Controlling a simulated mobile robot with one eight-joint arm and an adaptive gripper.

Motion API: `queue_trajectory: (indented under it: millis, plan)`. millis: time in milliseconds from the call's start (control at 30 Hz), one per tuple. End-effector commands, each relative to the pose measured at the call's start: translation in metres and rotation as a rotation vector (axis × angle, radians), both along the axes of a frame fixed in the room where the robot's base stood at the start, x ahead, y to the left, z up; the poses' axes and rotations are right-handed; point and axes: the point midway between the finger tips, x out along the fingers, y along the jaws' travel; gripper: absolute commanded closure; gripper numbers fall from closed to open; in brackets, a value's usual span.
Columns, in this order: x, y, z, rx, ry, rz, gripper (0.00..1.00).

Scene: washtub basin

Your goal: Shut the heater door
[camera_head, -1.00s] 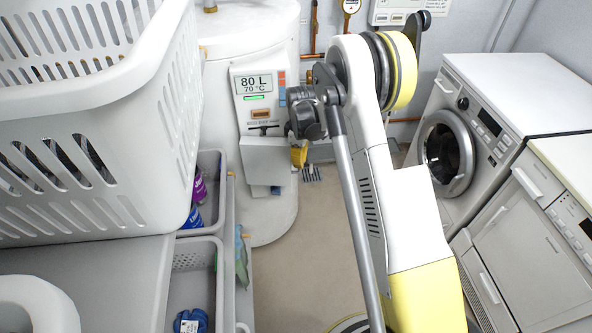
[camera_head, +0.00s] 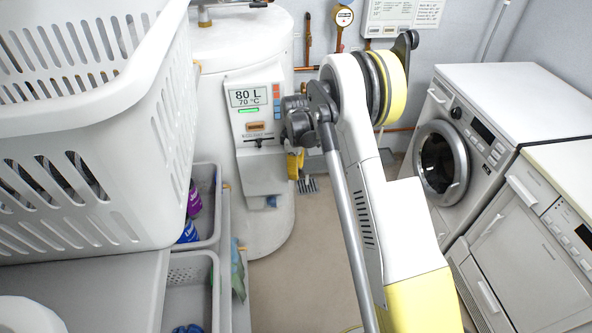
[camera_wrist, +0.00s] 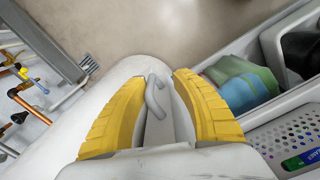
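The heater (camera_head: 225,130) is a white upright cylinder at the back, with a control panel (camera_head: 255,105) reading 80 L and 70 °C. Its pale door (camera_head: 262,172) is on the lower front of the panel housing. It looks nearly in line with the panel, but I cannot tell whether it is fully flush. My gripper (camera_head: 296,163) is just right of the door, partly hidden by the arm. In the wrist view my gripper (camera_wrist: 160,82) has its yellow fingers spread apart, with a grey bent handle (camera_wrist: 154,98) visible between them. Contact with it is unclear.
A white laundry basket (camera_head: 90,140) stands on the counter at left, beside grey trays (camera_head: 207,215) holding bottles. A washing machine (camera_head: 455,150) and another white appliance (camera_head: 540,230) stand at right. Copper pipes run behind the arm. Floor shows free in the middle.

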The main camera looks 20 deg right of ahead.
Motion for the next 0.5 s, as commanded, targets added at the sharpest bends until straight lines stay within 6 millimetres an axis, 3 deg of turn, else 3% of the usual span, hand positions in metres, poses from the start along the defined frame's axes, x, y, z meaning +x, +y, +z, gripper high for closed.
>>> queue_trajectory:
  millis: [267,500]
  plan:
    - [0.000,0.000,0.010,0.000,0.000,0.000,0.68]
    - [0.000,0.000,0.061,0.000,0.000,0.000,0.68]
